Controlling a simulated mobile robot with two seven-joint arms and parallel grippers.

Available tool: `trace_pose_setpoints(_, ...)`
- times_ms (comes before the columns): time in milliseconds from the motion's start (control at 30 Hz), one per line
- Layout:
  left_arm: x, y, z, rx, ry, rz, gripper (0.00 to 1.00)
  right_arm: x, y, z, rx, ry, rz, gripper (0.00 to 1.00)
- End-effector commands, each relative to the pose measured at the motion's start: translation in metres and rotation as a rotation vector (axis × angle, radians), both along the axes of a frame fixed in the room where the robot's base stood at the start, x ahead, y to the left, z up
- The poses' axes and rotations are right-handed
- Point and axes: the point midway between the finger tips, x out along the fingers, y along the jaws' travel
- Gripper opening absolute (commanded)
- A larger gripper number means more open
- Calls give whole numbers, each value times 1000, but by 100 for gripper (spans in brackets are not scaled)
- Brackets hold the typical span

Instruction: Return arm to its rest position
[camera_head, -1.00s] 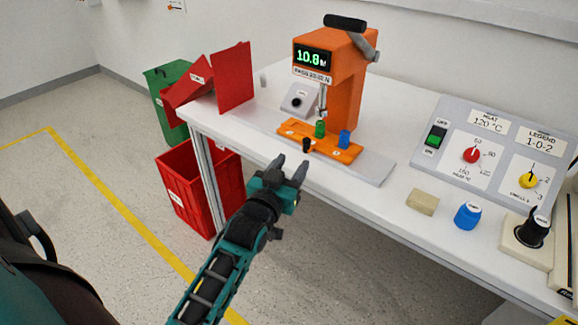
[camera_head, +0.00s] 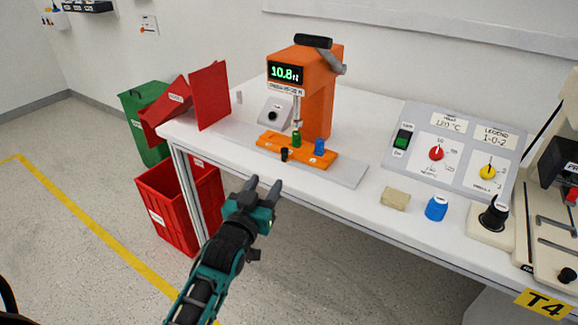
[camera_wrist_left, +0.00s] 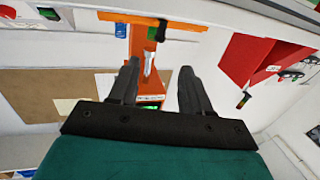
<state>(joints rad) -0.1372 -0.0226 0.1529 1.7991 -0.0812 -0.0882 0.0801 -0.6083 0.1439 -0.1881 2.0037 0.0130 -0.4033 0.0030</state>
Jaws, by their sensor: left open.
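My left gripper (camera_head: 263,186) is open and empty. It hangs in front of the table's front edge, over the floor, apart from everything on the table. In the left wrist view its two dark fingers (camera_wrist_left: 157,82) stand apart with nothing held between them. The control panel (camera_head: 450,150) stands at the right of the table, with a green switch, a red rotary knob (camera_head: 436,153) and a yellow rotary knob (camera_head: 488,171). The orange press (camera_head: 318,90) with a lit display stands at the table's middle back. My right gripper is not in view.
The white table (camera_head: 352,207) has an orange fixture (camera_head: 297,153) with small coloured parts. The floor in front is free.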

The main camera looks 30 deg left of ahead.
Motion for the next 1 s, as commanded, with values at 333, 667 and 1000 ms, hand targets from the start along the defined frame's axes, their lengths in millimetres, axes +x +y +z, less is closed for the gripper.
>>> trace_pose_setpoints(333, -33, -26, -28, 22, 138, -76, 48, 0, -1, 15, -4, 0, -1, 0)
trace_pose_setpoints(667, -168, -108, -103, 39, 549, -320, 48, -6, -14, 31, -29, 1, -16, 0)
trace_pose_setpoints(1000, -192, -121, -114, 36, 612, -359, 48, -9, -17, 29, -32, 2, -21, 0)
